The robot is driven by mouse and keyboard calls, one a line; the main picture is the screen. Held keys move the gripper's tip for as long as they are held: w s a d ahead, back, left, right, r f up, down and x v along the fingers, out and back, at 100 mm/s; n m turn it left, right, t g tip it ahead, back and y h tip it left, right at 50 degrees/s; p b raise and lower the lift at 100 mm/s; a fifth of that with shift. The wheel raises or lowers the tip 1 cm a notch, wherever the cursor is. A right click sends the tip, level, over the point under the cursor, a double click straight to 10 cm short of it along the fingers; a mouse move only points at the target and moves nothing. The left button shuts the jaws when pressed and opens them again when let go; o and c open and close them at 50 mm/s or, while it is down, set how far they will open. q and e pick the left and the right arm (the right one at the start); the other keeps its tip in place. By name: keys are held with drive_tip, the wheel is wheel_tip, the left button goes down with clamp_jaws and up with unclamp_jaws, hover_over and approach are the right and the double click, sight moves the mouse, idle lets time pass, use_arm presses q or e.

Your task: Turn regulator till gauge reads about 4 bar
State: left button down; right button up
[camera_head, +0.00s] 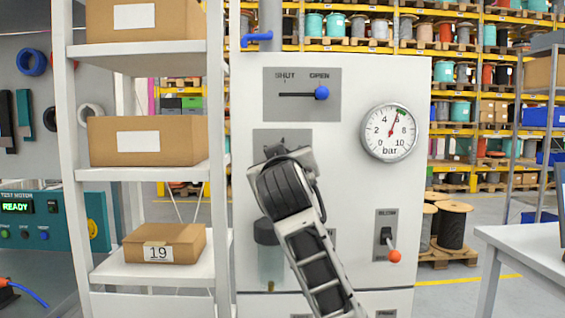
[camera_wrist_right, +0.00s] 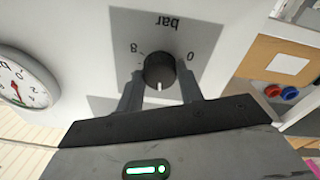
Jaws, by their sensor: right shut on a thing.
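The round gauge (camera_head: 389,132) is on the white panel (camera_head: 350,200), right of my gripper. Its red needle points up and slightly right, past the 4, close to a green mark on the rim. The gauge is partly cut off in the right wrist view (camera_wrist_right: 20,80). The black regulator knob (camera_wrist_right: 160,69) sits on a grey plate labelled bar, upside down here, with its white line pointing down in the picture. My right gripper (camera_wrist_right: 160,84) is shut on the knob, a finger on each side. In the head view my gripper (camera_head: 279,150) hides the knob. My left gripper is not visible.
A blue-knobbed SHUT/OPEN slider (camera_head: 321,93) is above my gripper. A lever with an orange ball (camera_head: 394,256) is at lower right. A shelf with cartons (camera_head: 148,141) stands left, a white table (camera_head: 530,245) right.

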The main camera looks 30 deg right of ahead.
drive_tip(key=shift+n, duration=2.2)
drive_tip(key=shift+y, duration=0.3)
drive_tip(key=o, duration=1)
drive_tip(key=shift+s, duration=0.1)
use_arm(q)
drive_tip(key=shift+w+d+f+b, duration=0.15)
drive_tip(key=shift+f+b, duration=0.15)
drive_tip(key=shift+b, duration=0.5)
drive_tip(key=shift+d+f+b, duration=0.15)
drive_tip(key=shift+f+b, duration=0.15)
drive_tip(key=shift+b, duration=0.45)
use_arm(e)
drive_tip(key=shift+f+v, duration=0.15)
drive_tip(key=shift+v, duration=3.8)
drive_tip(key=shift+f+v, duration=0.15)
drive_tip(key=shift+v, duration=3.8)
